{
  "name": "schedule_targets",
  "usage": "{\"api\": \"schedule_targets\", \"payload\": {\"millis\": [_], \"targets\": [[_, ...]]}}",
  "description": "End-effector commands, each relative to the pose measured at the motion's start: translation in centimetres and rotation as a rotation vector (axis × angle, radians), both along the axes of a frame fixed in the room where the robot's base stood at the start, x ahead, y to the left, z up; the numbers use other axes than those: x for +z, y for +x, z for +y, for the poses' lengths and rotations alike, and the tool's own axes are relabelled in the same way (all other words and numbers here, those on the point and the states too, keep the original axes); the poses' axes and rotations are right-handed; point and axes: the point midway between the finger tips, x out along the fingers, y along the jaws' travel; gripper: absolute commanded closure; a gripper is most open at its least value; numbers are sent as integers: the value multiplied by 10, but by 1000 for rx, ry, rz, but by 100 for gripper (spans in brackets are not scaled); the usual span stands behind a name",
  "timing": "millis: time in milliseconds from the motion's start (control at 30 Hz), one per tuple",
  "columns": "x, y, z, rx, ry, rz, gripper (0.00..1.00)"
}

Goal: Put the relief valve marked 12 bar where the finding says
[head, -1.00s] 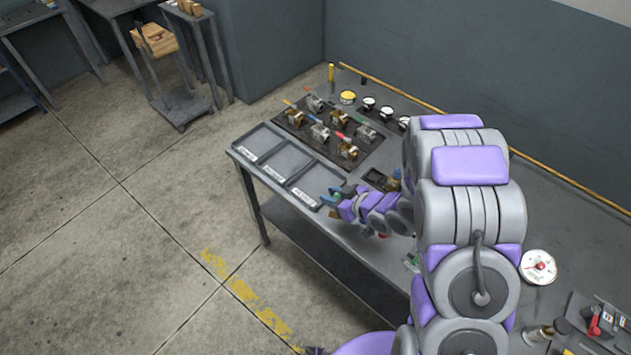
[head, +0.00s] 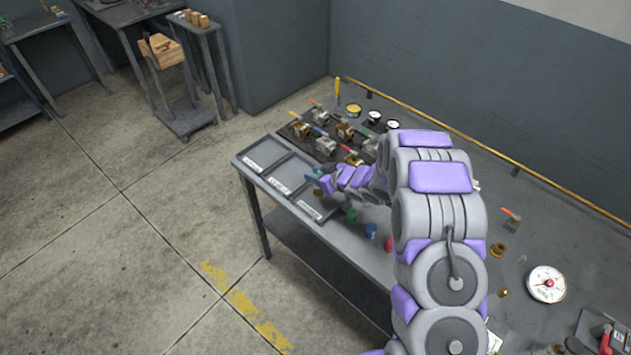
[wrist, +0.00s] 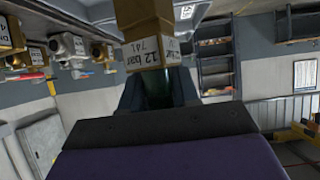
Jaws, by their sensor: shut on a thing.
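In the wrist view my gripper (wrist: 158,92) is shut on a brass relief valve (wrist: 145,28) with a white label reading "12 bar" and "741". In the head view my gripper (head: 316,177) is above the labelled trays at the left end of the bench, and the valve in it is too small to make out. Three grey trays lie in a row: the far tray (head: 262,151), the middle tray (head: 289,171) and the near tray (head: 325,197). Each has a white label on its front edge, too small to read. I cannot see a written finding.
A dark board with several coloured-handle valves (head: 326,146) lies behind the trays. Green, blue and red caps (head: 371,231) stand at the bench's front edge. A round gauge (head: 546,284) lies at the right. A cart with a wooden box (head: 161,50) stands on the floor at the back left.

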Motion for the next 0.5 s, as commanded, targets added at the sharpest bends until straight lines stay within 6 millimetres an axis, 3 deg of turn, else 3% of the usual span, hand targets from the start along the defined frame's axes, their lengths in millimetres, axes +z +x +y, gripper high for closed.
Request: {"api": "schedule_targets", "payload": {"millis": [267, 500], "targets": [[-33, 3, -1, 0, 4, 3, 100], [-35, 3, 2, 0, -1, -1, 100]]}}
